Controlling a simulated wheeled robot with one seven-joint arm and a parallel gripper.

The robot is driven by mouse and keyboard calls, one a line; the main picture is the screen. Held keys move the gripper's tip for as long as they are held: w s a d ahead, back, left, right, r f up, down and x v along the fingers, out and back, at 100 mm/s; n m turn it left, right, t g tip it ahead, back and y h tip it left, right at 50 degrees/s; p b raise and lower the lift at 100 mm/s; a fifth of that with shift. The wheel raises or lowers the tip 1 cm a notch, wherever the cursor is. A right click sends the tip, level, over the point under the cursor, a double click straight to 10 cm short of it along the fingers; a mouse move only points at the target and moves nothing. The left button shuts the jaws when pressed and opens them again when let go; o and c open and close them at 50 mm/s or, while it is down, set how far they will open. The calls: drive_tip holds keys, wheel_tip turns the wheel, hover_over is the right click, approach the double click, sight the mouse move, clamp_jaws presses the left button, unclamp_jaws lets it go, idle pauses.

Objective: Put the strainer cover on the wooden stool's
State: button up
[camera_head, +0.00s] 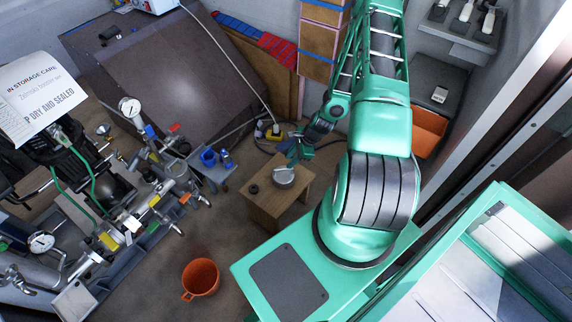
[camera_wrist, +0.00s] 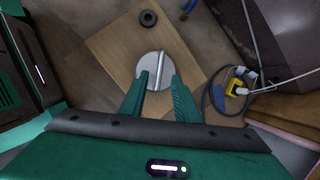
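The strainer cover is a round silver-grey disc (camera_head: 284,176) with a raised bar across its top. It lies on the wooden stool (camera_head: 265,204), near the right side of the top. In the wrist view the cover (camera_wrist: 155,70) is ahead of my fingertips, with its bar lined up between them. The stool top (camera_wrist: 115,45) fills the middle there. My gripper (camera_head: 299,150) is above and just beyond the cover in the head view. In the wrist view my gripper (camera_wrist: 160,80) has its two green fingers apart and nothing held; the exact gap to the cover is unclear.
A small black ring (camera_head: 253,189) sits on the stool's left corner. Blue fittings (camera_head: 212,157) stand beside the stool. A yellow socket with cables (camera_head: 274,132) lies behind. Pipes and valves (camera_head: 150,190) crowd the left. An orange bucket (camera_head: 201,277) stands on the floor in front.

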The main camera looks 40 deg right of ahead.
drive_tip(key=s+d+r+n+g+h, duration=0.1)
drive_tip(key=s+r+n, duration=0.25)
drive_tip(key=r, duration=0.75)
drive_tip(key=s+d+r+n+g+h, duration=0.15)
drive_tip(key=r+n, duration=0.25)
drive_tip(key=r, duration=0.7)
drive_tip(key=s+r+n+g+h, duration=0.1)
drive_tip(key=s+r+n, duration=0.25)
drive_tip(key=r, duration=0.75)
drive_tip(key=s+a+r+n, duration=0.3)
drive_tip(key=s+r, duration=0.5)
drive_tip(key=s, duration=0.1)
drive_tip(key=s+a+r+n, duration=0.3)
drive_tip(key=s+a+r, duration=0.1)
drive_tip(key=s+r, duration=0.4)
drive_tip(key=shift+s+a+r, duration=0.15)
drive_tip(key=shift+s+r, duration=0.15)
drive_tip(key=shift+s, duration=0.1)
drive_tip(key=shift+w+y, duration=0.1)
drive_tip(key=shift+y, duration=0.15)
